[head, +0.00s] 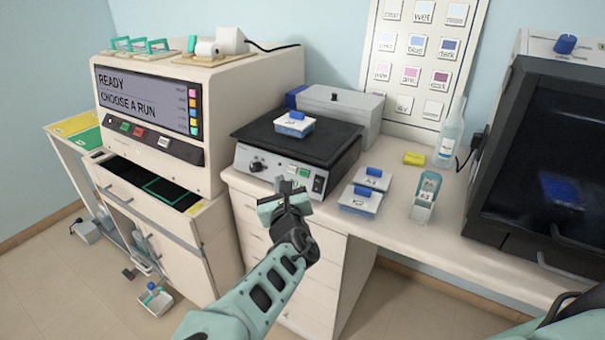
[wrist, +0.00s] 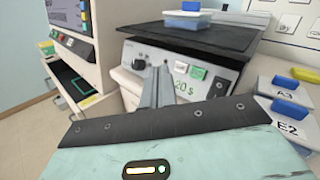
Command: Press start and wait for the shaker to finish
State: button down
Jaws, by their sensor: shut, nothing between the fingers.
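The shaker (head: 300,140) stands on the bench, a grey box with a flat black platform. A small lidded tray with a blue handle (head: 295,124) sits on the platform. The shaker's front panel has a black knob (wrist: 139,64), a white button (wrist: 180,67), a green button (wrist: 198,73) and a dark switch (wrist: 221,86). Green digits reading about "20 s" (wrist: 182,87) show low on the panel in the wrist view. My gripper (head: 287,188) is shut and empty, just in front of the panel. In the wrist view its fingers (wrist: 157,85) cover part of the panel between knob and buttons.
Lidded trays A3 (wrist: 285,90) and E2 (wrist: 291,122) sit right of the shaker. A slide holder (head: 425,195), a yellow block (head: 414,158) and a bottle (head: 449,130) are further right. The machine at left reads "READY CHOOSE A RUN" (head: 145,98).

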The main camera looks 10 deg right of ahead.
aim_at(304, 173)
jog(key=shift+w+d+f, duration=0.55)
jog(key=shift+w+d, duration=0.4)
jog(key=shift+w+d+f, duration=0.55)
jog(key=shift+w+d, duration=0.4)
jog(key=shift+d, duration=0.05)
jog(key=shift+w+d+f, duration=0.55)
jog(key=shift+w+d, duration=0.4)
jog(key=shift+f, duration=0.1)
jog(key=shift+w+d, duration=0.3)
